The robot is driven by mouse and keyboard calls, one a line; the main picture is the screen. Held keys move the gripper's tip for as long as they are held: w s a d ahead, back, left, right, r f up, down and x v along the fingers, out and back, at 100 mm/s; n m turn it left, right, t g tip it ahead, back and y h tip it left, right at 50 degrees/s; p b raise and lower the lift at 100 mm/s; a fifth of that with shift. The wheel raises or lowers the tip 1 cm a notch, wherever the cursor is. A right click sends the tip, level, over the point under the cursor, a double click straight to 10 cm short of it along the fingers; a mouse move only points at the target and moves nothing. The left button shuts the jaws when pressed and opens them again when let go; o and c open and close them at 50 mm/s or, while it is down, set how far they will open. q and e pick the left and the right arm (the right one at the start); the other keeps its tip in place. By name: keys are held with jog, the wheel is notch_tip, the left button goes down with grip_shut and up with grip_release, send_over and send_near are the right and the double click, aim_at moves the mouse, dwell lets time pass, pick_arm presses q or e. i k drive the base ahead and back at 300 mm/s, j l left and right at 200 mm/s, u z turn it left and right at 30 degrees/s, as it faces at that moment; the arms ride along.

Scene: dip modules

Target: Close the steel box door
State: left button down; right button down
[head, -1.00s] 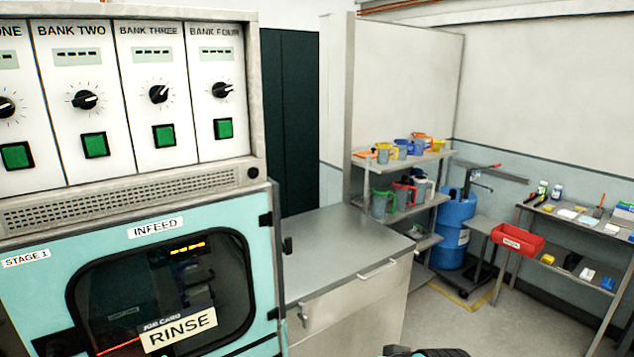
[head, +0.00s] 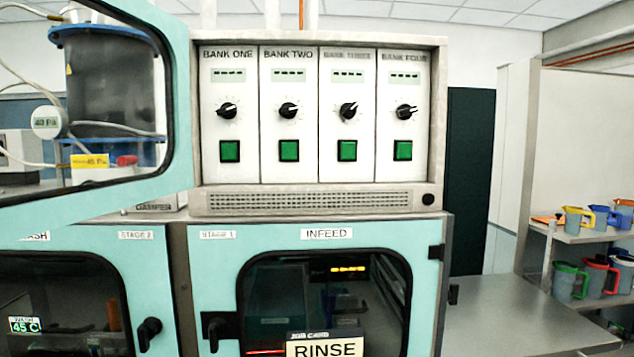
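A teal-framed door (head: 182,110) with a large window stands open at the upper left of the head view, cut off by the picture edge. Its hinge side and the box it belongs to are not clearly shown, so I cannot tell whether it is the steel box door. Below, the teal INFEED door (head: 420,240) of stage 1 looks shut, with a black handle (head: 217,328) at its left. The stage 2 door (head: 90,240) also looks shut, with a black handle (head: 148,332) at its right. Neither of my grippers is in view.
A steel control box (head: 320,200) with several dials and green buttons sits on top of the cabinets. A dark vessel (head: 105,85) shows through the open door's window. A bare steel counter (head: 525,315) and a shelf with jugs (head: 580,237) stand at the right.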

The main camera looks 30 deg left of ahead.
aim_at(22, 216)
jog(key=k+j, duration=0.4)
jog(key=k+j+u, duration=0.1)
jog(key=k+j, duration=0.3)
jog(key=j, duration=0.2)
jog(key=k+j, duration=0.1)
jog(key=j, duration=0.5)
jog(key=k+j, duration=0.1)
jog(key=j, duration=0.5)
